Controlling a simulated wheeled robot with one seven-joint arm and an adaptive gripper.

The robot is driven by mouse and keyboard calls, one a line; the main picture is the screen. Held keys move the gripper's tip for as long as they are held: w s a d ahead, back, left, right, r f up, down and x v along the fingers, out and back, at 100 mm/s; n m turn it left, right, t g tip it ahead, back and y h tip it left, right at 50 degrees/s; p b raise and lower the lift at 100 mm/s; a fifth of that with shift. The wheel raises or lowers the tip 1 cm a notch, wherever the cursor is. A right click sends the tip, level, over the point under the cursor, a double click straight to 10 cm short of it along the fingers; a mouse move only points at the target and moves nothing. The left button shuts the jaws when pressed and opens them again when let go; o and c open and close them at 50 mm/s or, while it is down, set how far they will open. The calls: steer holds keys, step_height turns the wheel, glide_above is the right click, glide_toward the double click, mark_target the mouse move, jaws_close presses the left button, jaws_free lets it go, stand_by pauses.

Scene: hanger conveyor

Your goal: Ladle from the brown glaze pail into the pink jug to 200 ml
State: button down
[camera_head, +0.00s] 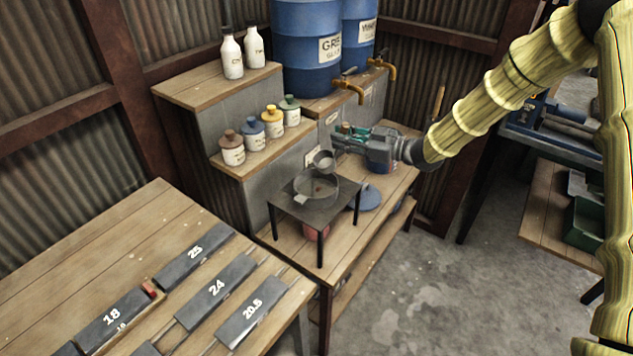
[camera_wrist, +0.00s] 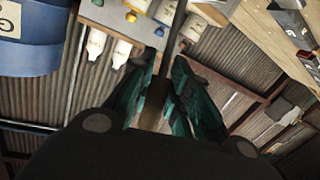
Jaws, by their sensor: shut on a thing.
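My gripper (camera_head: 345,135) is shut on a thin dark handle, which runs up between its teal fingers (camera_wrist: 165,95) in the wrist view. A small grey ladle cup (camera_head: 323,160) hangs just below and left of the gripper, over a round grey sieve-like pan (camera_head: 316,187) on a black stand (camera_head: 338,205). The cup's contents cannot be made out. A pink jug (camera_head: 316,232) stands under the stand, partly hidden by it. I cannot clearly identify the brown glaze pail; a bluish container (camera_head: 381,166) shows partly behind my gripper.
A grey-blue disc (camera_head: 366,197) lies on the bench right of the stand. Jars with brown, blue, yellow and green tops (camera_head: 252,134) line a left step. Blue barrels (camera_head: 305,45) with brass taps stand behind. Numbered dark plates (camera_head: 215,290) cover the front table.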

steer(key=w+d+f+m, duration=0.1)
steer(key=m, duration=0.1)
steer(key=w+d+f+m+y, duration=0.1)
steer(key=w+m, duration=0.1)
steer(key=shift+d+f+m, duration=0.15)
steer(key=shift+f+m, duration=0.15)
steer(key=shift+f, duration=0.1)
steer(key=shift+r+p, duration=0.2)
steer(key=shift+p, duration=0.15)
steer(key=shift+r+p, duration=0.5)
steer(key=shift+r, duration=0.85)
stand_by(0.4)
